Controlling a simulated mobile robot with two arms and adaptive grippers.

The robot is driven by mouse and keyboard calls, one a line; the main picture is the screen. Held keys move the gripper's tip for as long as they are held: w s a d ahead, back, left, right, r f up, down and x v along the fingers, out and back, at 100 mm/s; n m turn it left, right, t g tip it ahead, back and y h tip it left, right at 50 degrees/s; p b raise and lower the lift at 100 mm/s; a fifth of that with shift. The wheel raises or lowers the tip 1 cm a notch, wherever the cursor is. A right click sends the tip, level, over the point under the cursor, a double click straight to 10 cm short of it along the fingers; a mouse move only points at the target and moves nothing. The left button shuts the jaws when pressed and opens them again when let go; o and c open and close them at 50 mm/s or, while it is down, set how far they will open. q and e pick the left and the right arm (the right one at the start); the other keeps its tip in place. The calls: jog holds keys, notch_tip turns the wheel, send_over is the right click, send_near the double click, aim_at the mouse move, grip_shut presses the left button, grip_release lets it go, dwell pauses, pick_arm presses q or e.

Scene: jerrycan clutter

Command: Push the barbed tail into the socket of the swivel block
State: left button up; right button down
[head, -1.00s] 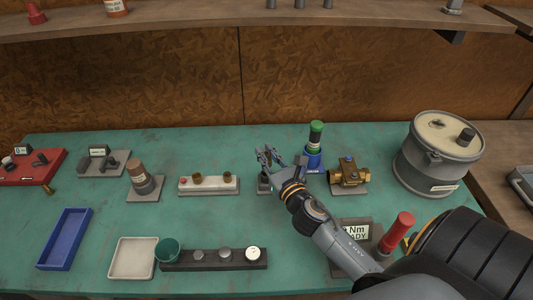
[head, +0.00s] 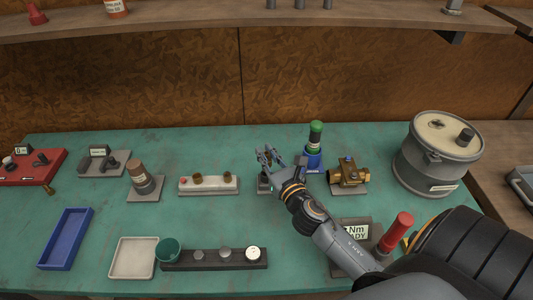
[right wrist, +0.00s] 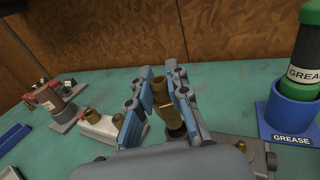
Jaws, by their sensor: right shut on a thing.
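My right gripper (head: 272,158) is above a small dark stand (head: 263,186) in the middle of the bench. In the right wrist view its two blue-lined fingers (right wrist: 160,98) are shut on a brass fitting (right wrist: 160,90). A brass part (right wrist: 169,113) shows just below, over a dark base; I cannot tell whether it belongs to the same piece. The fingers hide much of the fitting and stand, so I cannot see whether a tail sits in a socket. I cannot tell surely which thing is the swivel block. My left gripper is not in view.
A pale block with brass fittings (head: 222,184) lies left of the gripper. A green grease tube (head: 315,135) in a blue holder and a brass valve (head: 349,174) stand close on the right. A large grey can (head: 437,160) is farther right.

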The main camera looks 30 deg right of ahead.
jog(key=shift+f+b, duration=1.7)
jog(key=shift+f, duration=0.25)
jog(key=c, duration=1.2)
grip_release()
jog(key=s+a, duration=0.1)
jog(key=s, duration=1.1)
jog(key=shift+a, duration=0.3)
